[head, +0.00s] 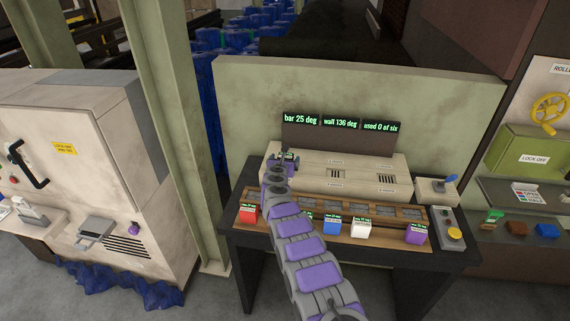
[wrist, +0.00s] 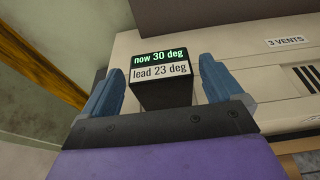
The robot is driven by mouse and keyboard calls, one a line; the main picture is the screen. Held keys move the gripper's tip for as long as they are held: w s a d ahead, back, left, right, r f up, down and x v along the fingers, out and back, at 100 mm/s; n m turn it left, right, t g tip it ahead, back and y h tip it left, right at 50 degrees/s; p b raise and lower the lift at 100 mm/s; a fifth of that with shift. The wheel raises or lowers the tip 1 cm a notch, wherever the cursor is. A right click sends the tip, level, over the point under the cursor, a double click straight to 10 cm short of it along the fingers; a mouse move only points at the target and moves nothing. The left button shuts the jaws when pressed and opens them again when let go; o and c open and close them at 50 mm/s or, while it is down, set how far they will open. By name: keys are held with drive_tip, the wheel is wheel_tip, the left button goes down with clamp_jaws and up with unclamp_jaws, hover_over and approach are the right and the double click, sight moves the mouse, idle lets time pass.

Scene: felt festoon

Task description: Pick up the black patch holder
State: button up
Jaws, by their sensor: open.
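A black block (wrist: 165,93), which looks like the black patch holder, shows in the wrist view with labels reading "now 30 deg" and "lead 23 deg". My gripper (wrist: 158,88) is open, with one blue finger on each side of the block. A gap shows on both sides, so the fingers do not appear to press on it. In the head view my gripper (head: 284,157) is over the left end of the cream bar unit, and I cannot make out the black block clearly there.
The cream vented unit (head: 350,174) stands on a dark table. In front, a wooden rack holds red (head: 248,214), blue (head: 331,226), white (head: 362,229) and purple (head: 416,234) blocks. Displays (head: 341,123) read "bar 25 deg", "wall 136 deg", "used 0 of six". A green wall stands behind.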

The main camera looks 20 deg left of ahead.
drive_tip(key=c, duration=1.2)
